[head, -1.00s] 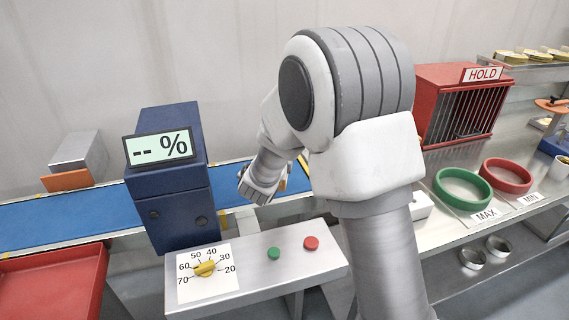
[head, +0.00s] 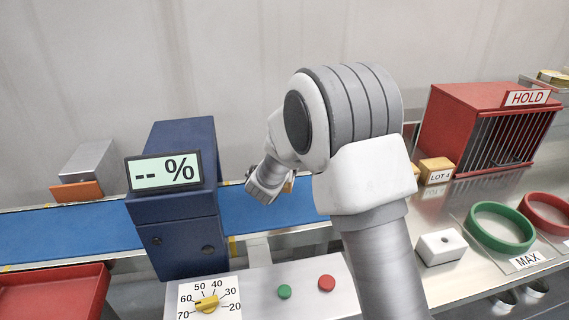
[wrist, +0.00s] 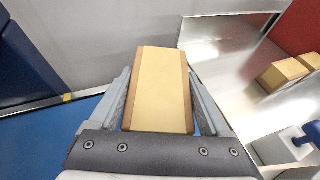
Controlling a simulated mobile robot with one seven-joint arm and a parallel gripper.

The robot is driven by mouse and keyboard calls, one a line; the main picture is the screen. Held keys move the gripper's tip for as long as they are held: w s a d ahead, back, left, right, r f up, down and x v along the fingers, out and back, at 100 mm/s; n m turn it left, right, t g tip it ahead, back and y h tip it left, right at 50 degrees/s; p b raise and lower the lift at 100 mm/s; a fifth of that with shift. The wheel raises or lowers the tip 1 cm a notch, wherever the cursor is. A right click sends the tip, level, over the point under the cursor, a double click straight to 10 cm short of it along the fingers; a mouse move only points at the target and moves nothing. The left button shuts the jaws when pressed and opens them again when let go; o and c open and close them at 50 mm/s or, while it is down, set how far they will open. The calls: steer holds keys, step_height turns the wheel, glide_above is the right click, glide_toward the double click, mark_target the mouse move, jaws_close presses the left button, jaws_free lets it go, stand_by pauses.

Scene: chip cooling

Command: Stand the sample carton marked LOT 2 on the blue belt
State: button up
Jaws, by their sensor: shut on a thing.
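My gripper (head: 266,190) is shut on a tan and brown carton (wrist: 160,90), which fills the space between the two fingers in the wrist view. No lot mark shows on the carton's visible face. In the head view only a small orange-brown part of the carton (head: 289,185) shows behind the gripper. The gripper and carton are over the belt, right of that box. I cannot tell whether the carton touches the belt.
The blue box with a "-- %" display (head: 165,172) stands left of my gripper. A carton marked LOT 4 (head: 438,177) stands on the metal counter at right, near the red HOLD cage (head: 480,130). A white block (head: 441,247) and green ring (head: 501,243) are nearer.

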steer(key=shift+f+b, duration=1.45)
steer(key=shift+f, duration=1.65)
steer(key=shift+f+b, duration=0.6)
steer(key=shift+b, duration=0.1)
steer(key=o, duration=1.4)
steer(key=shift+s, duration=0.1)
